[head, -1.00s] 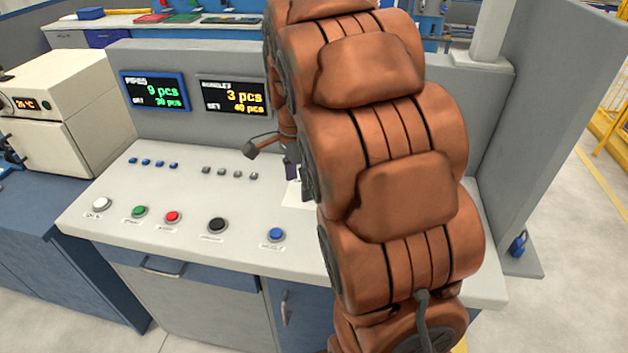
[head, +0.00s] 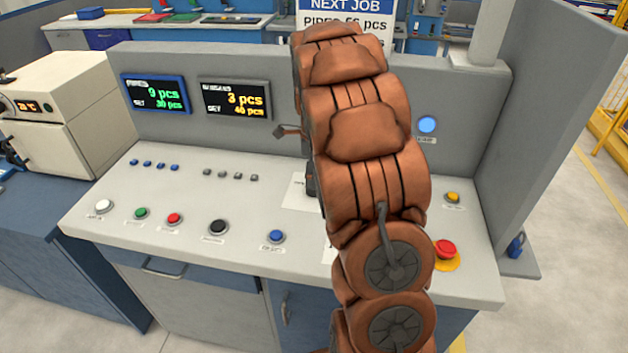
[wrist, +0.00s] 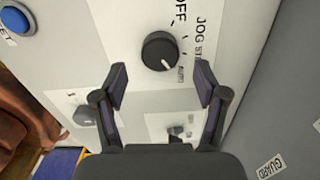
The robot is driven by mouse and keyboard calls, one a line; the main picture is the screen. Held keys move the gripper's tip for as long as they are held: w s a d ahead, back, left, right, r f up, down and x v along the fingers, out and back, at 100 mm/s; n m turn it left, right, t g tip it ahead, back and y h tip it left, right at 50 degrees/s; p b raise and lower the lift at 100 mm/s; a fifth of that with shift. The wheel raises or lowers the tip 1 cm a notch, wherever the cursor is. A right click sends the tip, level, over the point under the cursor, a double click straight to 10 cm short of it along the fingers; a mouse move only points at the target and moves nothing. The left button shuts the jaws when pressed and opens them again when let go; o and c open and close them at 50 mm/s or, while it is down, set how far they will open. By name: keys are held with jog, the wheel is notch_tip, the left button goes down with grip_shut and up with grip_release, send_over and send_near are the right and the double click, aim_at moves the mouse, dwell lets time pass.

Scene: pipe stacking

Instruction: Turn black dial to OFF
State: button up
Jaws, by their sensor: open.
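The black dial (wrist: 159,50) is on a white panel in the upper middle of the wrist view. Its white mark points toward the AUTO label (wrist: 181,75); the OFF label (wrist: 181,12) is above and to the right of the dial. My gripper (wrist: 162,78) is open and empty, with one fingertip on each side just below the dial in the picture, not visibly touching it. In the head view my arm hides the dial, and only a dark bit of the gripper shows beside the arm.
A second dark knob (wrist: 82,116) and a small dark switch (wrist: 176,131) lie near the fingers. A blue button (wrist: 15,20) is at upper left. A red mushroom button (head: 445,249) and yellow button (head: 453,197) stand right of my arm. A grey wall (head: 232,128) backs the console.

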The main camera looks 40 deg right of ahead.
jog(key=shift+f+p, duration=0.4)
jog(key=shift+f, duration=1.35)
jog(key=shift+c, duration=0.2)
jog(key=c, duration=1)
jog(key=shift+a, duration=0.15)
jog(key=shift+c, duration=0.5)
